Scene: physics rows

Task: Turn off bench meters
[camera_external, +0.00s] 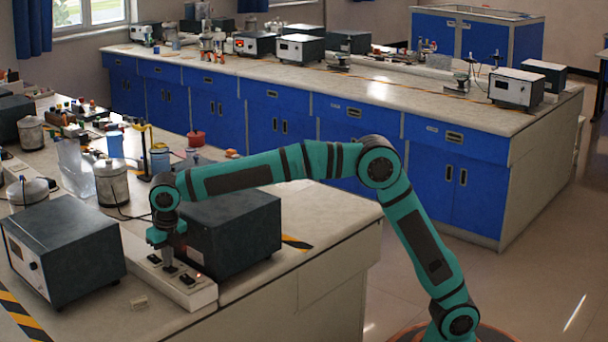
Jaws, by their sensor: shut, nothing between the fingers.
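A dark box-shaped bench meter (62,240) with a pale front panel stands on the near bench at the left. A second dark box meter (236,235) stands to the right, partly behind my arm. Between them lies a long pale strip (203,297) with dark switches and a small reddish light near its front end. My gripper (170,270) points down over the strip, shut and empty, its tip close to a switch. I cannot tell whether it touches. Part of the strip is hidden by my wrist.
A long bench (370,93) with more instruments stands beyond an aisle.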

